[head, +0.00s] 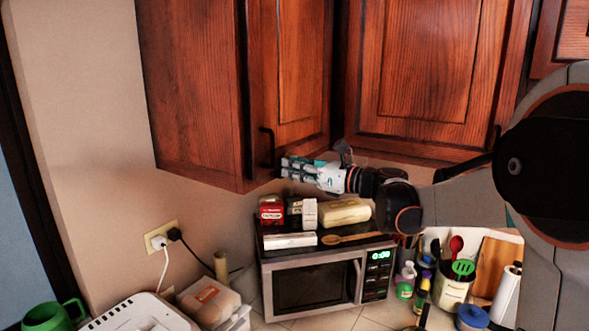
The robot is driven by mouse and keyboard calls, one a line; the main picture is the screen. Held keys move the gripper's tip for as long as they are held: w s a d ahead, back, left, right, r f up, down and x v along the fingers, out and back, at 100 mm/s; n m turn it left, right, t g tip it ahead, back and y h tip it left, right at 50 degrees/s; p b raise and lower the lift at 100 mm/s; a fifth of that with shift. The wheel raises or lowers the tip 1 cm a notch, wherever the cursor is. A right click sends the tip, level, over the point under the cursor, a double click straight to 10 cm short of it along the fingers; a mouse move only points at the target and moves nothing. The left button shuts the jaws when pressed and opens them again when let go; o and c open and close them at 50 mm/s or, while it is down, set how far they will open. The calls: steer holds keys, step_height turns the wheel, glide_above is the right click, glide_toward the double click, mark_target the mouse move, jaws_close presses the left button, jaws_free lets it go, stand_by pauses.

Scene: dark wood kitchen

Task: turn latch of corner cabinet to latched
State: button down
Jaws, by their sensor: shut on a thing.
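The corner cabinet (286,75) is dark reddish wood and hangs at the upper middle, with its narrow door angled towards the right. A black vertical handle (266,147) is on the lower left of that door. I cannot make out a separate latch.
A microwave (310,285) stands below my gripper, with packages, a butter-coloured block (344,212) and a wooden spoon (350,238) on top. A second cabinet door (430,75) is at the right. A utensil crock (451,289) and bottles stand at lower right.

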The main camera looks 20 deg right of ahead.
steer(key=shift+f, duration=0.1)
steer(key=c, duration=1.6)
jaws_free()
steer(key=shift+d, duration=0.1)
steer(key=v, duration=1.2)
